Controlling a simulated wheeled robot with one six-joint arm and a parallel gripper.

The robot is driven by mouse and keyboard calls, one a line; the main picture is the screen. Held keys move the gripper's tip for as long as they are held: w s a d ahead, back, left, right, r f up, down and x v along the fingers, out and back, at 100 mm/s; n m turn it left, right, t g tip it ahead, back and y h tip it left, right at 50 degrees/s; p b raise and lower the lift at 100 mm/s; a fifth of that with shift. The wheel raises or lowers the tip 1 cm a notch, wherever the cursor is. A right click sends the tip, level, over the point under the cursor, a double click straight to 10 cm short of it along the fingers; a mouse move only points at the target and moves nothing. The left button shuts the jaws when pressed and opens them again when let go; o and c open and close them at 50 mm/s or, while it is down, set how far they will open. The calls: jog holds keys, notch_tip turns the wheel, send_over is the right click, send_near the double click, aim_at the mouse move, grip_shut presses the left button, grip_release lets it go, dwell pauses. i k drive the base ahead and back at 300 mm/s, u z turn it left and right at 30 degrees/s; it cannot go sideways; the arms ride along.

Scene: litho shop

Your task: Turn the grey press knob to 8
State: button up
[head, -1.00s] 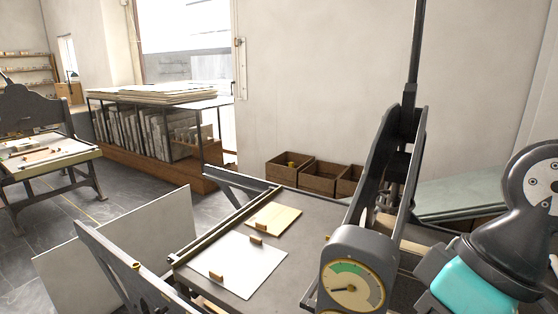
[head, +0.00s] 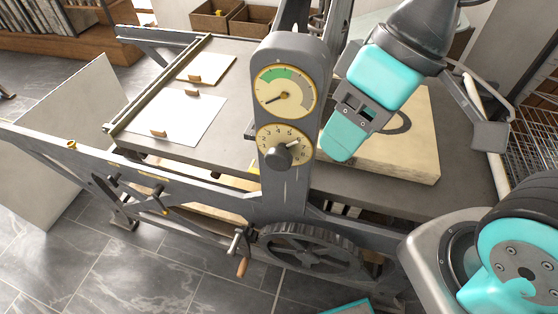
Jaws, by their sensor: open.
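The grey press knob (head: 278,157) sits on a round cream dial (head: 284,143) on the front of the grey press housing (head: 292,50). Its light pointer mark points up and to the right; the small numbers are too fine to read surely. Above it is a gauge (head: 286,91) with a green sector and its needle toward the lower left. My gripper (head: 338,150), with teal fingers, is open just right of the dial, apart from the knob in the picture. Its second fingertip is hard to make out.
The press bed (head: 235,125) holds a white sheet (head: 180,118) and a tan sheet (head: 208,68) with small wooden blocks. A pale slab (head: 405,160) lies behind my gripper. A spoked wheel (head: 305,252) and a crank handle (head: 241,265) are below the knob. A wire basket (head: 535,130) stands at right.

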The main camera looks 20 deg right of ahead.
aim_at(279, 158)
jog(key=k, duration=1.25)
jog(key=u, duration=0.45)
jog(key=i, duration=0.65)
jog(key=z, duration=0.3)
